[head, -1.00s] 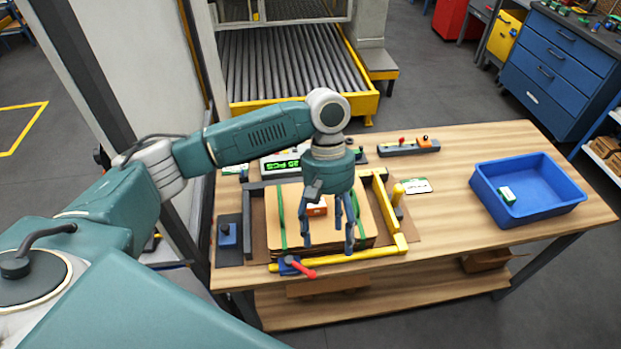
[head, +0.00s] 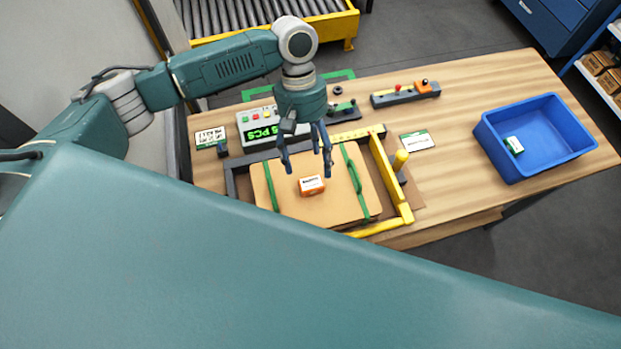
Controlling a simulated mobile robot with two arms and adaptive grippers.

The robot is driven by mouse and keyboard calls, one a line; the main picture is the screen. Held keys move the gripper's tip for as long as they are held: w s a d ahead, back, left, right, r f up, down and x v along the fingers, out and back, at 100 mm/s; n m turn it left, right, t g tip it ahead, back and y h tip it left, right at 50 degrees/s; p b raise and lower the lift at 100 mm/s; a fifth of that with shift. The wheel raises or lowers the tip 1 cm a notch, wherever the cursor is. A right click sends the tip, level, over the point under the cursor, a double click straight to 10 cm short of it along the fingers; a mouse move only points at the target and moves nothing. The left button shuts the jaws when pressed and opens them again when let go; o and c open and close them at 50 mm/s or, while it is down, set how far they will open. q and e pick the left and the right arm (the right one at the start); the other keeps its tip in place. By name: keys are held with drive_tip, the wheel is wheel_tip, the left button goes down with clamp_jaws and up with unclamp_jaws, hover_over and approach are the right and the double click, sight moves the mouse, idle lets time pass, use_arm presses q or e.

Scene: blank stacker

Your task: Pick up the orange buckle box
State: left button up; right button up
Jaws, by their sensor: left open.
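The orange buckle box (head: 311,186) is a small orange box with a white label on top. It lies on the stack of brown cardboard blanks (head: 288,203) in the stacker frame on the wooden table. My left gripper (head: 307,172) points down with its fingers spread, open and empty. In the picture its fingertips are just above and to either side of the box; I cannot tell the exact height gap. The box is in clear view. My right gripper does not show.
Yellow guide bars (head: 384,173) and a short yellow post (head: 400,160) stand right of the stack. A display unit (head: 262,130) is behind it. A blue bin (head: 550,150) holding a small green-and-white box (head: 514,145) sits at the right.

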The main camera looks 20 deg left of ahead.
sight(311, 182)
use_arm(q)
drive_tip(key=shift+s+d+f, duration=0.15)
drive_tip(key=shift+s+f, duration=0.2)
drive_tip(key=shift+f, duration=0.2)
drive_tip(key=p+x, duration=0.1)
drive_tip(key=x, duration=0.2)
drive_tip(key=p+x, duration=0.1)
drive_tip(key=shift+a+f+p, duration=0.35)
drive_tip(key=shift+d+f, duration=0.15)
drive_tip(key=shift+f, duration=0.15)
drive_tip(key=shift+c, duration=0.5)
drive_tip(key=c, duration=1.3)
drive_tip(key=shift+r, duration=0.1)
